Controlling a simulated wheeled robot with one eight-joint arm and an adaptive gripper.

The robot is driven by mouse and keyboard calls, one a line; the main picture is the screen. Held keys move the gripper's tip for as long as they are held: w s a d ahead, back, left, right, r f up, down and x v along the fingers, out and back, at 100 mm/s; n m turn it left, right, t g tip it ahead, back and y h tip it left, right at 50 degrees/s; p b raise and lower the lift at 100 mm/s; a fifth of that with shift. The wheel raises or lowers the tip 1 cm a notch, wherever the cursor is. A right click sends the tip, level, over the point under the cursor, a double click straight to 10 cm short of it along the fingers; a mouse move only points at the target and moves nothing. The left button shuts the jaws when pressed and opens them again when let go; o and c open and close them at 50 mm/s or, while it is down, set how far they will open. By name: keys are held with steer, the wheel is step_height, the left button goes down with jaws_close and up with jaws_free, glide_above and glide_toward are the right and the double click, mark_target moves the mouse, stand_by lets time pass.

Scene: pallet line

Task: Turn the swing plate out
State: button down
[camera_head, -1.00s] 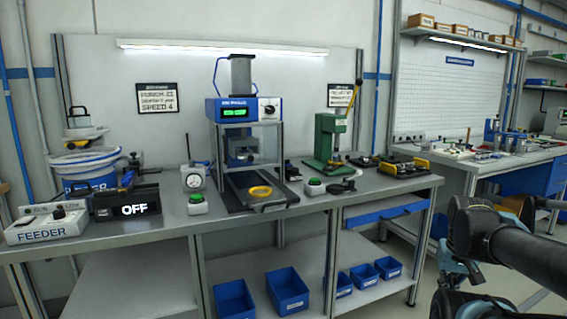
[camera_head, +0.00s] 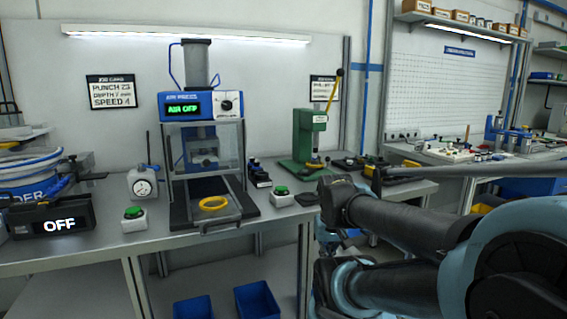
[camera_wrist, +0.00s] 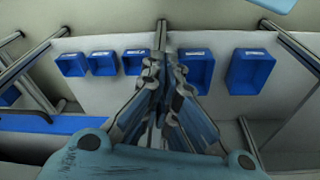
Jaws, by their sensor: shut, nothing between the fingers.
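My gripper (camera_wrist: 158,72) is shut and empty in the wrist view, its fingers together over the area of the lower shelf. In the head view my arm covers the lower right, and the fingertips cannot be made out. No part is plainly marked as the swing plate.
Blue bins (camera_wrist: 251,70) sit on the lower shelf. A second bench (camera_head: 432,152) stands at right.

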steer(key=shift+w+d, duration=0.15)
steer(key=shift+w, duration=0.2)
